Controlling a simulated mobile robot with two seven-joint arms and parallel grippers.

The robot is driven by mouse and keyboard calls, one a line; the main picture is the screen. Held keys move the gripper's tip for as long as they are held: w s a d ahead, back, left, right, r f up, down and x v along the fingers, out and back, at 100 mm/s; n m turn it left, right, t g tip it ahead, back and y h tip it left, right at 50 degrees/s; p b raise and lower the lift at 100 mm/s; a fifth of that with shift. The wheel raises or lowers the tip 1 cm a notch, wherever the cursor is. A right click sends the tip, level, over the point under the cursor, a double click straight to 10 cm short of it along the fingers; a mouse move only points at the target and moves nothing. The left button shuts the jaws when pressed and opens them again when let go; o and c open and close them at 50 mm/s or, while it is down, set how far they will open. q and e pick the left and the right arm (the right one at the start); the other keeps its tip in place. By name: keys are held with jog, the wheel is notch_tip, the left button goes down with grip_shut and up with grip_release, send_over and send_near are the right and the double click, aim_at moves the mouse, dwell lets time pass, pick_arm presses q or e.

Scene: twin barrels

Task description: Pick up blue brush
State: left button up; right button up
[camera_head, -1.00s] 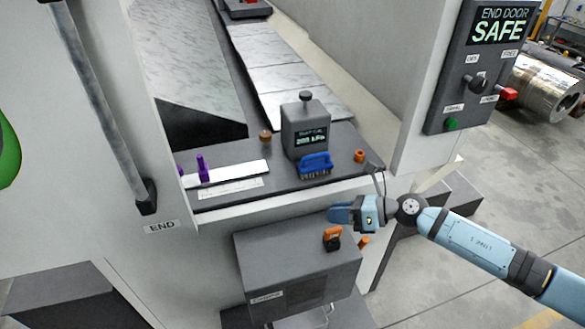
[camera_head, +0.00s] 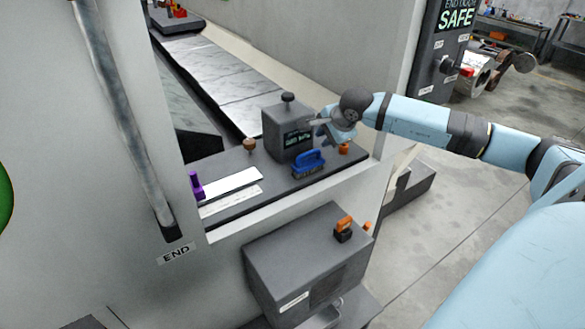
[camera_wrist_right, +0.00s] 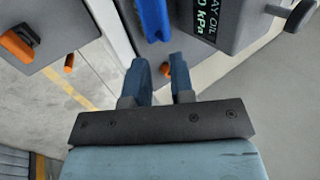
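The blue brush (camera_head: 308,163) lies on the dark shelf in the head view, in front of the grey gauge box. Its blue body (camera_wrist_right: 153,18) also shows at the top of the right wrist view, partly cut off by the edge. My right gripper (camera_head: 322,124) is above the shelf, to the upper right of the brush and beside the gauge box. In the wrist view its two blue fingers (camera_wrist_right: 161,66) stand apart with nothing held between them; the brush is beyond their tips. My left gripper is not in view.
The gauge box (camera_head: 285,130) stands right behind the brush. A small orange part (camera_head: 344,148) is to the brush's right, and a brown knob (camera_head: 249,144) and a purple piece (camera_head: 196,184) are to its left. A lower grey box (camera_head: 305,260) carries an orange-black item (camera_head: 343,229).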

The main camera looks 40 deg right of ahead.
aim_at(310, 152)
jog(key=x, duration=0.2)
jog(key=p+x, duration=0.1)
jog(key=x, duration=0.2)
jog(key=d+x, duration=0.1)
jog(key=x, duration=0.1)
jog(key=shift+w+p, duration=0.25)
jog(key=shift+p, duration=0.05)
jog(key=shift+w+f, duration=0.3)
jog(key=shift+f, duration=0.2)
jog(key=p+x, duration=0.2)
jog(key=x, duration=0.2)
jog(key=shift+w, duration=0.1)
jog(key=shift+w+f, duration=0.3)
jog(key=shift+f, duration=0.2)
grip_shut()
